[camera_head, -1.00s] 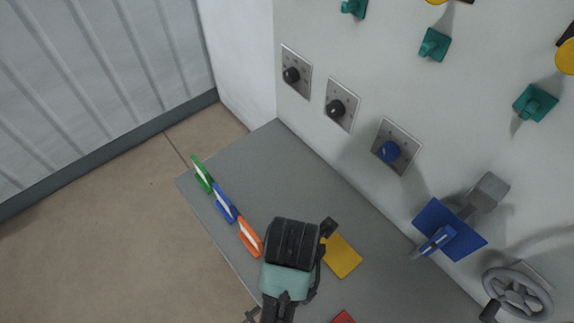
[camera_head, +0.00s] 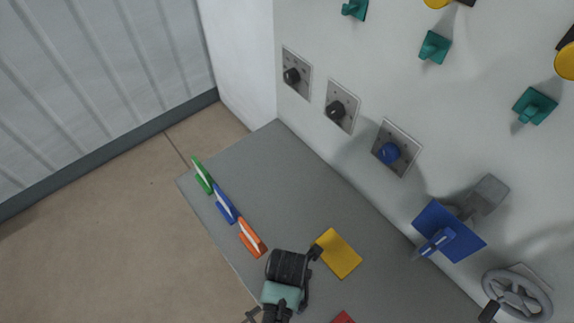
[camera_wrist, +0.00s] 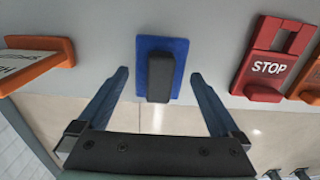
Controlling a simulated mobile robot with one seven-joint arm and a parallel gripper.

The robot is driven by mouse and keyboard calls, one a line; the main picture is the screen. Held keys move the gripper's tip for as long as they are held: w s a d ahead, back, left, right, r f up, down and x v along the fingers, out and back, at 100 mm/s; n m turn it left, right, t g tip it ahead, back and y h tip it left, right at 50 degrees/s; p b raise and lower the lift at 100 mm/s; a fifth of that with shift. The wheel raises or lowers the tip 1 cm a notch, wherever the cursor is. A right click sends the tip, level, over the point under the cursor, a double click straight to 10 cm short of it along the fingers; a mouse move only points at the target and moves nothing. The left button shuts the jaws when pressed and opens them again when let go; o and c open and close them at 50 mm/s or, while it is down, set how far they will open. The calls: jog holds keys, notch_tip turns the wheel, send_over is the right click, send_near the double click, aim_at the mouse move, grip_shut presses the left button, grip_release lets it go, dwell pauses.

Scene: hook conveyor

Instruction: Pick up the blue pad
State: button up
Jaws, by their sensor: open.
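The blue pad (camera_wrist: 177,52) shows in the wrist view, a flat blue plate with a dark grey block (camera_wrist: 158,78) standing on it. It lies against a grey surface, near the edge with the floor. My gripper (camera_wrist: 159,73) is open, with one finger on each side of the block and visible gaps between. The fingers do not touch the pad. In the head view my gripper (camera_head: 287,268) is over the front edge of the grey table (camera_head: 285,180), and I cannot make out this pad there.
In the wrist view, an orange holder (camera_wrist: 40,50) is left and a red STOP piece (camera_wrist: 268,62) right. On the table are green (camera_head: 201,174), blue (camera_head: 224,203) and orange (camera_head: 252,238) pieces and a yellow pad (camera_head: 338,254). The wall (camera_head: 390,60) carries knobs and a blue plate (camera_head: 455,240).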

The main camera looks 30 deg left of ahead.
jog(key=shift+f, duration=0.3)
jog(key=c, duration=1.2)
notch_tip(320, 180, up, 10)
jog(key=shift+r, duration=0.1)
